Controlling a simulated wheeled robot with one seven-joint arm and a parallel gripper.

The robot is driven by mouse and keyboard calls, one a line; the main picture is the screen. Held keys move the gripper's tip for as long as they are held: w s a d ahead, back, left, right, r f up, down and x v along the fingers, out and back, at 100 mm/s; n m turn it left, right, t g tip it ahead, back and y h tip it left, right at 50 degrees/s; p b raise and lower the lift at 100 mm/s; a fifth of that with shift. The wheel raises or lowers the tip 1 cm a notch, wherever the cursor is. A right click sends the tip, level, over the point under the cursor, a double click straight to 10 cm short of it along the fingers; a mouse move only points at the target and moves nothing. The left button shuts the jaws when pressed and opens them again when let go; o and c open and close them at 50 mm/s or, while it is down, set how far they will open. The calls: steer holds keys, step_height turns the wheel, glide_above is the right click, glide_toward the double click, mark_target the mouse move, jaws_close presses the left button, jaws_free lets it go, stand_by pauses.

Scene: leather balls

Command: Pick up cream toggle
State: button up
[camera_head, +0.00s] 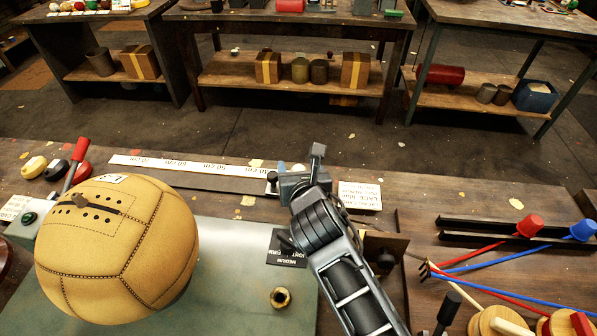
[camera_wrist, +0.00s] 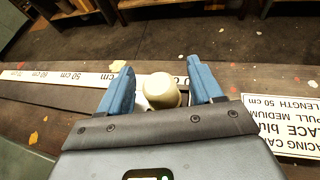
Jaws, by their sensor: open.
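A cream, rounded cap-like piece, which looks like the cream toggle (camera_wrist: 161,90), stands between my gripper's two blue fingers in the wrist view. Its lower part is hidden by the hand. My gripper (camera_wrist: 160,75) is open around it, with a visible gap at each finger. In the head view, my gripper (camera_head: 286,183) is low over the bench by the end of the white ruler strip, and hides most of the piece.
A tan leather ball (camera_head: 110,245) sits at left on a pale green mat (camera_head: 225,290). A brass nut (camera_head: 280,298) lies on the mat. A white ruler strip (camera_head: 190,166) and a printed card (camera_head: 360,196) flank my gripper. Black rails (camera_head: 500,232) and colored-handled tools are at right.

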steer(key=shift+w+a+f, duration=0.15)
steer(key=shift+w+f, duration=0.1)
steer(key=shift+w, duration=0.25)
steer(key=shift+c, duration=0.3)
steer(key=c, duration=0.9)
